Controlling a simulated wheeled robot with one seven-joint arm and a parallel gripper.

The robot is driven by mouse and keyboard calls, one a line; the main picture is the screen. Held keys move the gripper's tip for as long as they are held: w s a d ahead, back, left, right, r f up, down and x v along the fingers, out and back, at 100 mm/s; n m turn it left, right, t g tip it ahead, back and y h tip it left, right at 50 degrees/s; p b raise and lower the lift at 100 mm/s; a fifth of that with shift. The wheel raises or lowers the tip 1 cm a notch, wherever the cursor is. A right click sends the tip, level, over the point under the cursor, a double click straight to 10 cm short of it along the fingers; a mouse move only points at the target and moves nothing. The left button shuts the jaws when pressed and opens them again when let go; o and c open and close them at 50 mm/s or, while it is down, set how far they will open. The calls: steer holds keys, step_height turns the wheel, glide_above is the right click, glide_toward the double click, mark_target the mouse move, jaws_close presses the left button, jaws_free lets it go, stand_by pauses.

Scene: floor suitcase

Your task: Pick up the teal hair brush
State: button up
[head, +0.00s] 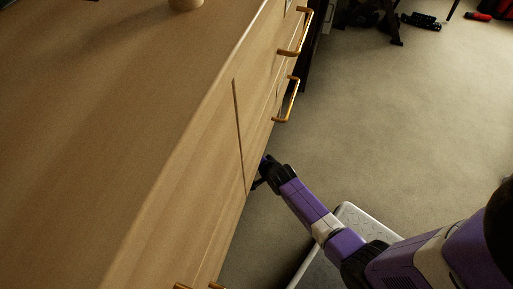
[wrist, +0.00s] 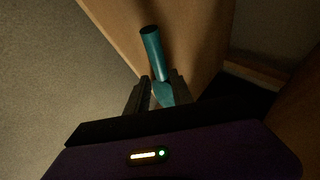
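The teal hair brush (wrist: 152,48) shows in the wrist view as a teal cylindrical handle, with a lighter teal part lower down between my fingers. My gripper (wrist: 161,80) has its two dark fingers on either side of the brush, with the handle sticking out past the fingertips. The frames do not show clearly whether both fingers press on it. In the head view my gripper (head: 264,182) is low beside the front of the wooden cabinet. The brush cannot be made out there, and its lower part is hidden in the wrist view.
The wooden cabinet (head: 130,110) fills the left of the head view, with gold handles (head: 288,100) sticking out of its front. A light grey patterned case (head: 352,214) lies partly behind my arm. Bare carpet (head: 400,120) is open to the right.

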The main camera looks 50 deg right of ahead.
steer(key=b+x, duration=0.2)
steer(key=x, duration=0.2)
steer(key=shift+a+f, duration=0.1)
steer(key=shift+a, duration=0.05)
jaws_close()
steer(key=shift+r, duration=0.2)
